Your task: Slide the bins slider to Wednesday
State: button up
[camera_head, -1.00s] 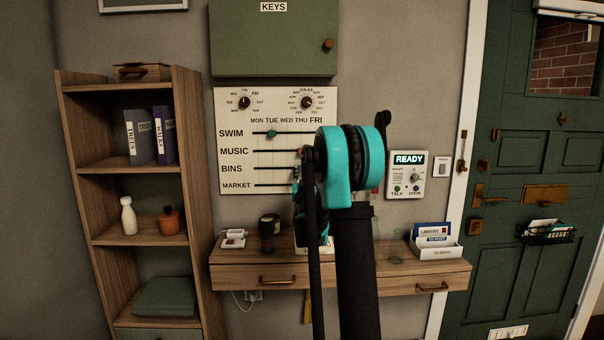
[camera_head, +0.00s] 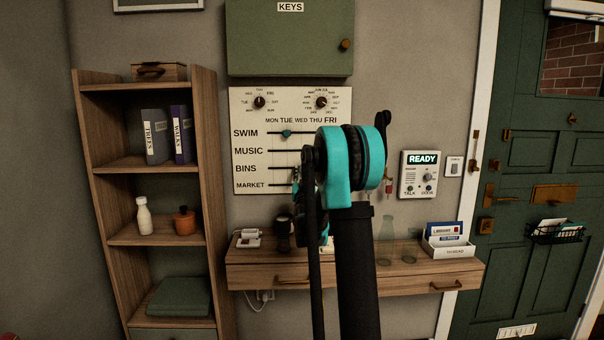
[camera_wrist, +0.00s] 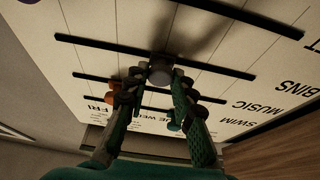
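The white planner board (camera_head: 240,110) hangs on the wall with rows SWIM, MUSIC, BINS and MARKET under day names MON to FRI. In the wrist view the board appears upside down. The grey bins knob (camera_wrist: 160,72) sits on the BINS slot, between the fingertips of my gripper (camera_wrist: 157,82), which look closed onto its sides. In the head view my gripper (camera_head: 298,178) is at the BINS row, roughly below WED; my teal arm hides the knob and the slot's right end. An orange knob (camera_wrist: 125,97) and a teal knob (camera_wrist: 174,123) sit on the neighbouring slots.
A purple knob (camera_wrist: 28,1) shows at the wrist view's top left. A wooden shelf (camera_head: 250,276) below the board carries small items and a letter holder (camera_head: 452,249). A bookcase (camera_head: 150,82) stands left, a green key cabinet (camera_head: 290,45) above, and a READY panel (camera_head: 407,187) right.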

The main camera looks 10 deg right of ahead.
jog(key=o, duration=0.4)
jog(key=shift+o, duration=0.2)
jog(key=shift+s, duration=0.1)
jog(key=v, duration=1.2)
jog(key=shift+a+f, duration=0.1)
